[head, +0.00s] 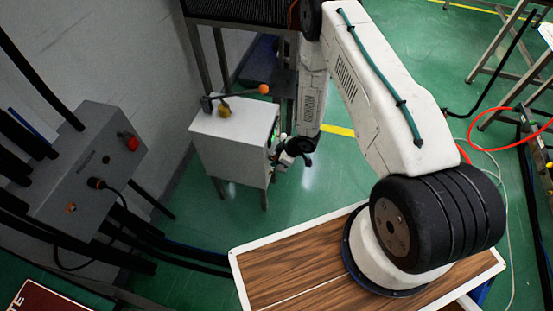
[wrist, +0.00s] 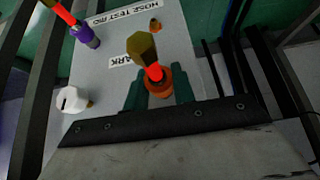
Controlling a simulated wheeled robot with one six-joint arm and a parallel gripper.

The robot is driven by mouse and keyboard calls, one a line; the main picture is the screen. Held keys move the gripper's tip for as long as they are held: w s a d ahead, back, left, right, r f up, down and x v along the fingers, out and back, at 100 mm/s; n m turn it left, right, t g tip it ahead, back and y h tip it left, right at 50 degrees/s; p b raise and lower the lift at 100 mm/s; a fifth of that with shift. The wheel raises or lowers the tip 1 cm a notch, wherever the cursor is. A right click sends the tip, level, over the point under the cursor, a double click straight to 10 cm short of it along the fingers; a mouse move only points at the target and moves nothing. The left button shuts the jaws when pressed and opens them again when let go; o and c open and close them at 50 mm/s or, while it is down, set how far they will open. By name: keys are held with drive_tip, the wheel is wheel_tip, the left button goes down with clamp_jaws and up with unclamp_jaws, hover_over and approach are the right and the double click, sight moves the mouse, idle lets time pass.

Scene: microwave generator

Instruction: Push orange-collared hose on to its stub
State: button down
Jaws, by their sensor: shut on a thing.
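In the wrist view the green fingers of my gripper (wrist: 158,92) are shut around an orange collar (wrist: 158,82). A short red-orange hose piece (wrist: 154,71) runs from the collar to a brass hexagonal end (wrist: 142,46). Behind it is a light grey panel (wrist: 112,85) with labels reading "HOSE TEST RIG" and "PARK". A small brass-coloured stub or fitting (wrist: 155,26) shows near the panel's top. I cannot tell whether the collar touches the panel. In the head view my gripper (head: 291,155) is small beside the white cabinet (head: 232,140), and the hose is not clear.
A purple-collared fitting (wrist: 88,36) with a red-orange hose and a white slotted knob (wrist: 70,98) are on the panel's left. A lever with an orange ball (head: 263,89) sits atop the cabinet. A grey control box (head: 90,160) stands left. Green floor is open right of the cabinet.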

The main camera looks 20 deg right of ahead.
drive_tip(key=shift+s+d, duration=0.15)
drive_tip(key=shift+d, duration=0.2)
drive_tip(key=shift+s+d, duration=0.6)
drive_tip(key=shift+d, duration=0.15)
drive_tip(key=shift+s+d, duration=0.55)
drive_tip(key=shift+d, duration=0.2)
wheel_tip(320, 180, down, 12)
drive_tip(key=s+d, duration=0.1)
drive_tip(key=d, duration=0.1)
drive_tip(key=shift+s+r, duration=0.2)
drive_tip(key=shift+r, duration=0.05)
drive_tip(key=shift+w+a, duration=0.1)
drive_tip(key=shift+a, duration=0.05)
drive_tip(key=shift+w+a, duration=0.8)
drive_tip(key=shift+a, duration=0.35)
drive_tip(key=shift+w+a, duration=0.8)
drive_tip(key=shift+a, duration=0.3)
